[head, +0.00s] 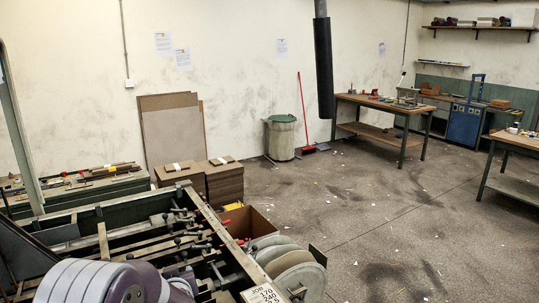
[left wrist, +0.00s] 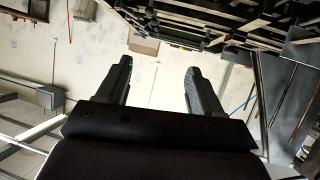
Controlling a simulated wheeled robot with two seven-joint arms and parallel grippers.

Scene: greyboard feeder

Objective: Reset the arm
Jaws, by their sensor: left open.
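My left gripper (left wrist: 157,68) shows in the left wrist view with its two dark fingers wide apart and nothing between them. Pale wall lies behind the gap. The greyboard feeder (head: 150,240), a dark green frame with rods, bars and small handles, fills the lower left of the head view. Dark slats and bars, which look like part of the feeder, show at the top right of the left wrist view (left wrist: 230,25). A white and purple link of my arm is at the bottom left of the head view; its gripper is out of that view. My right gripper is in neither view.
Board stacks (head: 222,182) and an open cardboard box (head: 248,222) stand beside the feeder. A bin (head: 281,138), a red broom (head: 304,115) and a workbench (head: 385,104) stand farther back. A dark vertical tube (head: 324,68) hangs at top centre. The right-hand floor is mostly open, with scraps.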

